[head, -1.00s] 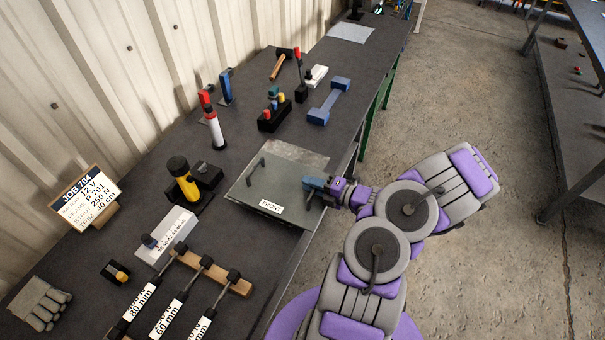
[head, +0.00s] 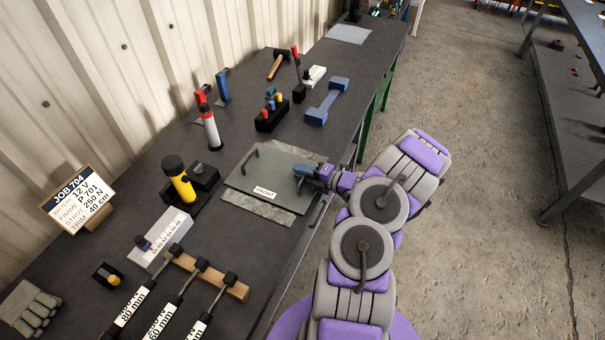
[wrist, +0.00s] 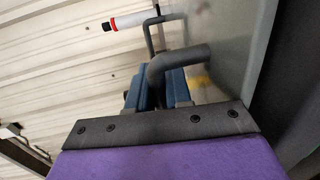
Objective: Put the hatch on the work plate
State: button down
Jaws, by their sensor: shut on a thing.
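The hatch (head: 274,172) is a flat grey-green panel with a FRONT label (head: 264,193) and a dark handle on its far left part. My gripper (head: 302,172) is at its right side. In the wrist view my blue fingers (wrist: 160,88) are shut on a dark bent handle (wrist: 178,62) of the hatch, whose panel (wrist: 232,50) rises at the right. The work plate (head: 258,206) is a mottled grey sheet on the bench. The hatch is over it and hides most of it, leaving the near strip bare. I cannot tell whether they touch.
A yellow-and-black cylinder (head: 182,183) stands left of the hatch. A red-and-white tube (head: 210,128), a black block with coloured knobs (head: 271,113) and a blue dumbbell-shaped part (head: 327,101) stand behind. Labelled struts (head: 170,317) lie nearer on a wooden rack.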

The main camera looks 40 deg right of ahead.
jog(key=shift+r, duration=0.1)
jog(key=c, duration=1)
grip_release()
jog(key=shift+c, duration=0.2)
